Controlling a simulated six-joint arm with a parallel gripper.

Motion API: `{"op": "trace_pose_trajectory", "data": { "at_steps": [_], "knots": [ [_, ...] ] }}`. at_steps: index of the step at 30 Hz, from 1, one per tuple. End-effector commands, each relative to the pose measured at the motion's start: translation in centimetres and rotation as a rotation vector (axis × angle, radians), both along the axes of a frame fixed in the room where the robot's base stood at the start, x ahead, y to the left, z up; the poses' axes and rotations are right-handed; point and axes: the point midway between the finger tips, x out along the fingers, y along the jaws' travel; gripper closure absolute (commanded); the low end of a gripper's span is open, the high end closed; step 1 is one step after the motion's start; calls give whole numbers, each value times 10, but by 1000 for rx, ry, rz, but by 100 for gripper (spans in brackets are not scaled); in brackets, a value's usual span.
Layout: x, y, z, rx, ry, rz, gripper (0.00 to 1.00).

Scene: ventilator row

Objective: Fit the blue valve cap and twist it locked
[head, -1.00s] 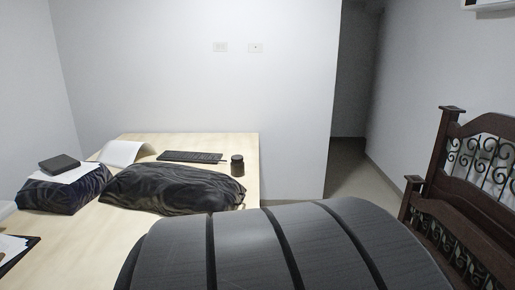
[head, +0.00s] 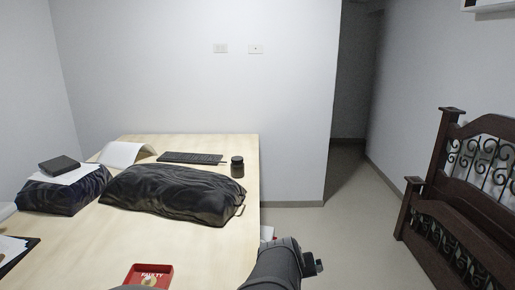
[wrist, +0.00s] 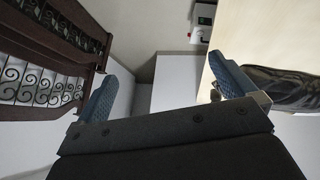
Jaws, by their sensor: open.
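I cannot make out a blue valve cap in either view. My gripper (wrist: 161,50) is open and empty in the wrist view, its two blue ridged fingers wide apart. In the head view my gripper (head: 312,264) is at the lower right, beyond the table's right edge, with its fingers hardly visible. A white device (wrist: 203,16) with a green panel and a red part stands at the top of the wrist view, ahead of the right finger. A red tray marked FAULTY (head: 133,274) lies at the table's front, with a small tan round thing in it.
The wooden table (head: 215,250) carries a dark cushion-like bundle (head: 170,188), a keyboard (head: 190,157), a dark jar (head: 237,167) and papers. A dark wooden bed frame (head: 465,210) stands at the right. The floor between table and bed frame is open.

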Motion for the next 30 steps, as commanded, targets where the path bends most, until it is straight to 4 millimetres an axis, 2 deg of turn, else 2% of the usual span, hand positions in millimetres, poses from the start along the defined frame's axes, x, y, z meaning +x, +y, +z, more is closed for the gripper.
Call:
{"op": "trace_pose_trajectory", "data": {
  "at_steps": [11, 12, 16, 17, 20, 23, 26, 30],
  "knots": [
    [-2, -6, 1, -6, 6, -16, 0],
    [-2, -6, 1, -6, 6, -16, 2],
    [4, -1, 3, -6, 13, 1, 27],
    [8, 2, 4, -7, 20, 11, 27],
    [31, 23, 11, -12, 51, 74, 27],
    [61, 59, 19, -20, 100, 167, 27],
    [88, 105, 27, -29, 155, 272, 27],
    [116, 179, 36, -45, 232, 424, 27]
  ]
}}
